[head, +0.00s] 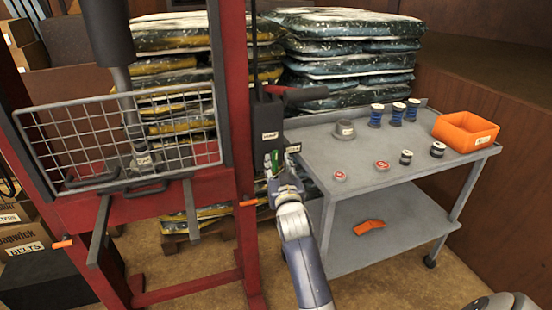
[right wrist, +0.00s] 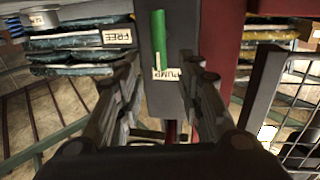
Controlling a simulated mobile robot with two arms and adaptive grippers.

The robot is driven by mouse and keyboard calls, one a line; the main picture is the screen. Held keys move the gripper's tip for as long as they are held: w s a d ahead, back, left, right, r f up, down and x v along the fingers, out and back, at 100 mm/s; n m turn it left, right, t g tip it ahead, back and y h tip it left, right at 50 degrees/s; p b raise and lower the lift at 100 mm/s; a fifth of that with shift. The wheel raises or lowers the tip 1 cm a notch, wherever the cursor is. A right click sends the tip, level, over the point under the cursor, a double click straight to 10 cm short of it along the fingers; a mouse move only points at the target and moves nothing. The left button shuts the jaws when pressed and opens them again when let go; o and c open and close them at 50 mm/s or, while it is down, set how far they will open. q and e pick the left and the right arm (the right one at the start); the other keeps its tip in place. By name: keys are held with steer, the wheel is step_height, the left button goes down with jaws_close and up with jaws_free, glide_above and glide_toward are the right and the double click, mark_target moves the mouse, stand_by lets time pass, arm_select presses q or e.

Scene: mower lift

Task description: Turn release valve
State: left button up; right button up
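My right gripper (head: 279,179) is at the dark pump box (head: 267,118) on the red frame's right post. In the right wrist view, its two fingers (right wrist: 161,82) are apart, with nothing seen held between them. A green upright piece (head: 274,162), perhaps the release valve's handle, is at the fingertips. In the right wrist view the green piece (right wrist: 158,38) stands against the dark box beyond the fingers, above a partly covered "PUMP" label (right wrist: 166,73). I cannot tell whether a finger touches it. A "FREE" label (right wrist: 116,37) is at its left. My left gripper is out of view.
The red frame (head: 232,125) with a wire mesh guard (head: 120,135) stands left. A grey cart (head: 380,170) stands right, carrying spools, small round parts and an orange bin (head: 465,131). Stacked bags (head: 350,60) are behind. A dark lever (head: 308,95) sticks out right of the pump.

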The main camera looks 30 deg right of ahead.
mark_target(276, 156)
steer(key=shift+x, duration=1.9)
jaws_close()
